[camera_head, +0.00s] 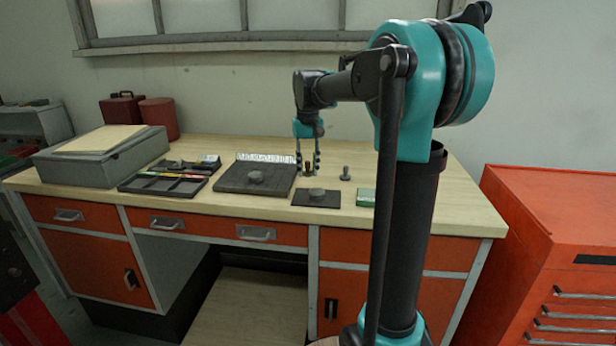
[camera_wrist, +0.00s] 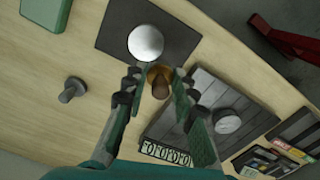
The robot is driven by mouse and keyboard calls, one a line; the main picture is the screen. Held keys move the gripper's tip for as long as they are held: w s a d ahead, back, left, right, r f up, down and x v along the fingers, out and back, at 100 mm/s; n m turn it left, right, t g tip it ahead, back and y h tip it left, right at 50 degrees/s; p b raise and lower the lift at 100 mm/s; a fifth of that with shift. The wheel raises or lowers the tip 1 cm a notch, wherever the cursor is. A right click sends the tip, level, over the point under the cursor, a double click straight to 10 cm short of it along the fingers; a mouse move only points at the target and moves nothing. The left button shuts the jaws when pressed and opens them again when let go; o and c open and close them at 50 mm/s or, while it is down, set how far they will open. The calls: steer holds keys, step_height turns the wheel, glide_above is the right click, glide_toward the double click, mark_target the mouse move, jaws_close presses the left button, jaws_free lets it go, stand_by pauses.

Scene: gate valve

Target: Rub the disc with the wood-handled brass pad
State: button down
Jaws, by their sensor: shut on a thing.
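The brass pad (camera_wrist: 153,72) with its brown wood handle (camera_wrist: 160,88) is between the fingertips of my gripper (camera_wrist: 158,92), which is shut on it. In the head view my gripper (camera_head: 308,163) holds the pad (camera_head: 308,169) upright at the bench top, behind the small dark mat (camera_head: 328,203). I cannot tell whether the pad touches the bench. A round disc (camera_wrist: 145,42) lies on that mat, shiny in the wrist view and grey in the head view (camera_head: 316,192). In the wrist view the disc is just beyond the pad. A second grey disc (camera_wrist: 227,121) lies on a dark slatted plate (camera_head: 240,183).
A dark upright knobbed piece (camera_head: 345,173) stands right of my gripper. A green box (camera_head: 366,196) is right of the mat. A partitioned tray (camera_head: 160,184), a grey case (camera_head: 100,160) and red containers (camera_head: 159,118) fill the left. The bench's right end is largely clear.

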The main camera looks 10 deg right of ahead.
mark_target(308, 162)
steer(key=shift+r, duration=1.55)
steer(key=shift+r, duration=0.1)
